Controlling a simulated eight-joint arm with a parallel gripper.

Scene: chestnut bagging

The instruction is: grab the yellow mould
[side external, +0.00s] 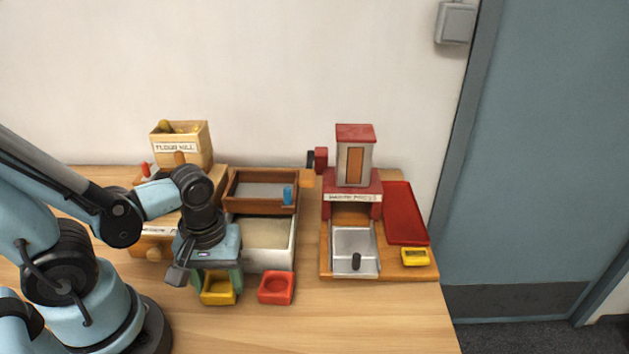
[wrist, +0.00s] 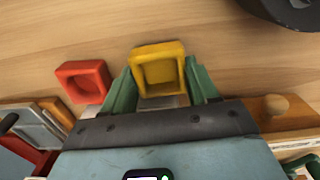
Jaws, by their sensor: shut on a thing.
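The yellow mould (side external: 218,289) is a small square block with a hollow in it, near the front of the wooden table. It also shows in the wrist view (wrist: 160,70), between my green fingers. My gripper (side external: 217,287) points down and is shut on the yellow mould, one finger on each side of it. I cannot tell whether the mould still touches the table. The red mould (side external: 277,287) lies just to the right of it in the side view, apart from my gripper.
A white box (side external: 292,250) and a brown wooden tray (side external: 262,176) stand behind the moulds. A flour mill (side external: 182,146) is at the back left. A red and white press (side external: 354,160) stands on the right, with a small yellow piece (side external: 414,257) nearby. The front table is clear.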

